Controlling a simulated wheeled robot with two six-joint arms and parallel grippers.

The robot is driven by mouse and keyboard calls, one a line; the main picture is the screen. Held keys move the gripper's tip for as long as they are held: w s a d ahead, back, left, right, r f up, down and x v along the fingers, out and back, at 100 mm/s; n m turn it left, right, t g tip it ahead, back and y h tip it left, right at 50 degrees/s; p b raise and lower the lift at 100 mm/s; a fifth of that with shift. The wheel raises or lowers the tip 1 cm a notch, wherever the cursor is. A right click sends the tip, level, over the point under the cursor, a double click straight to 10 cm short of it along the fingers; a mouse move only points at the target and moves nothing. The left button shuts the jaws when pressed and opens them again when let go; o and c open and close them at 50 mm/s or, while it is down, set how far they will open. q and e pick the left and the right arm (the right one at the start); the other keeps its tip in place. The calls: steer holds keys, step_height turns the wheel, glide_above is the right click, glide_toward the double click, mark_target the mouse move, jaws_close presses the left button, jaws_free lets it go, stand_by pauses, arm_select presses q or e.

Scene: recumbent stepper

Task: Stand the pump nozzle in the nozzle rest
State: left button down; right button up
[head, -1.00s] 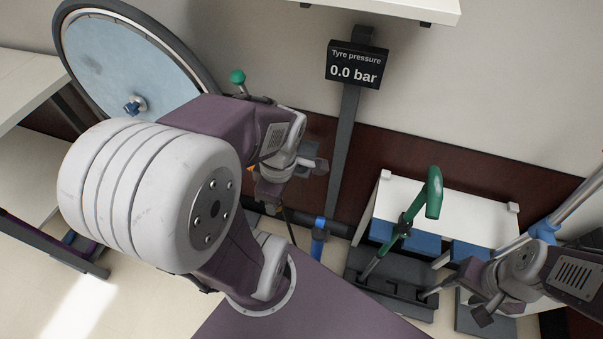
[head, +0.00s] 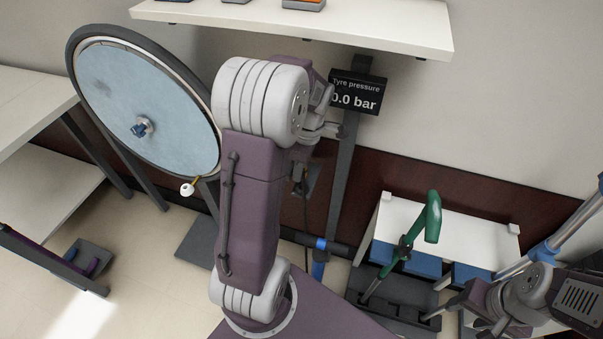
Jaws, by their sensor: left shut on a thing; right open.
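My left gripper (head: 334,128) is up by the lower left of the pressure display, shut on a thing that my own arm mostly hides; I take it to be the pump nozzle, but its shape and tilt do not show. A thin dark hose (head: 306,212) hangs below the arm. A grey plate with a small dark bracket (head: 313,182), probably the nozzle rest, shows just right of my arm, below the gripper. My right gripper (head: 460,312) is open at the lower right, beside the pump base (head: 392,312).
The green pump handle (head: 432,218) stands upright at right, before a low white bench (head: 465,220) with blue parts. The display (head: 355,92) reads 0.0 bar on a grey post. A wheel (head: 150,95) stands at left; a white shelf (head: 400,35) overhangs the back.

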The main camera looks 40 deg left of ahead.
arm_select(q)
steer(key=shift+w+a+f, duration=0.1)
steer(key=shift+w, duration=0.35)
step_height(320, 180, down, 3)
steer(key=shift+f+b, duration=0.15)
steer(key=shift+b, duration=0.55)
steer(key=shift+f, duration=0.65)
steer(key=c, duration=1.2)
jaws_free()
steer(key=shift+o, duration=0.2)
steer(key=shift+r, duration=0.1)
